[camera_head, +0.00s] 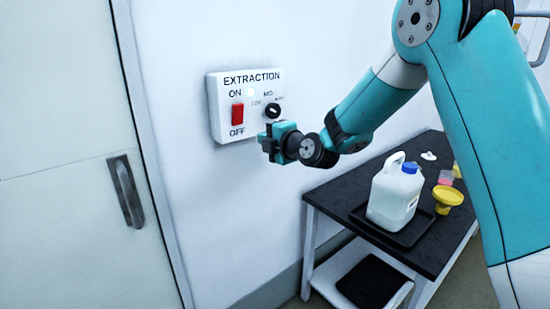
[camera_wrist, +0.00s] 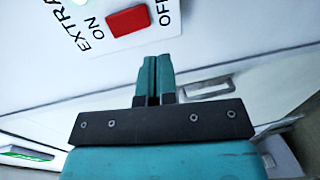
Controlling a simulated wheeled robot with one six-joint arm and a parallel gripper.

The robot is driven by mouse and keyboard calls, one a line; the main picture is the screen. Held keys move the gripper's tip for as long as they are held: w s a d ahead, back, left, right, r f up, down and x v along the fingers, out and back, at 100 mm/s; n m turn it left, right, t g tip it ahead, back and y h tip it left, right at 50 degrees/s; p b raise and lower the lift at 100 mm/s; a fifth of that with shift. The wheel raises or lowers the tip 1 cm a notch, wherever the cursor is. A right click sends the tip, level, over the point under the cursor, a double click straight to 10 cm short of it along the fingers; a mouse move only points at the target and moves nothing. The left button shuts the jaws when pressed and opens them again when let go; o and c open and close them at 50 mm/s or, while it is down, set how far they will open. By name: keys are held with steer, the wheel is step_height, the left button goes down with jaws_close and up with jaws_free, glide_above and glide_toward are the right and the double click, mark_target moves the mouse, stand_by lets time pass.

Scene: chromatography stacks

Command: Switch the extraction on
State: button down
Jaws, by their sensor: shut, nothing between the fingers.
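The white extraction panel (camera_head: 222,131) is fixed to the wall, with EXTRACTION printed along its top. Its red switch (camera_head: 237,114) sits between the ON label above and the OFF label below. A black knob (camera_head: 272,111) is to the right of the switch. My gripper (camera_head: 263,141) is shut and empty, just in front of the panel's lower right part. In the wrist view the panel (camera_wrist: 88,15) is at the top, and the red switch (camera_wrist: 128,20) lies beyond the tips of my shut fingers (camera_wrist: 154,60). A gap shows between fingertips and switch. Which way the switch is tipped I cannot tell.
A door with a dark handle (camera_head: 126,190) is on the left. On the right, a black-topped table (camera_head: 335,190) holds a white jug with a blue cap (camera_head: 396,190) on a black tray, and a yellow funnel (camera_head: 447,197). The wall around the panel is clear.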

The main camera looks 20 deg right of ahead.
steer(key=shift+s+d+f+b, duration=0.15)
steer(key=shift+s+d+b, duration=0.15)
steer(key=shift+s, duration=0.45)
steer(key=shift+s+d+f+b, duration=0.15)
steer(key=shift+s+d+b, duration=0.1)
steer(key=shift+s, duration=0.5)
steer(key=s+a+m+g+y, duration=0.1)
steer(key=s+a+m+g, duration=0.3)
steer(key=s, duration=0.5)
steer(key=s+a+m+g+y, duration=0.1)
steer(key=s+a+m+g, duration=0.2)
steer(key=s+a+g, duration=0.45)
steer(key=s+d+f+m+g+h, duration=0.1)
steer(key=s+m, duration=0.3)
steer(key=s, duration=0.6)
steer(key=s+d+m+g+h, duration=0.2)
steer(key=s+d+m+g, duration=0.1)
steer(key=s, duration=0.8)
steer(key=shift+s+d+f+m, duration=0.2)
steer(key=shift+d+f+m, duration=0.05)
steer(key=shift+f+m, duration=0.15)
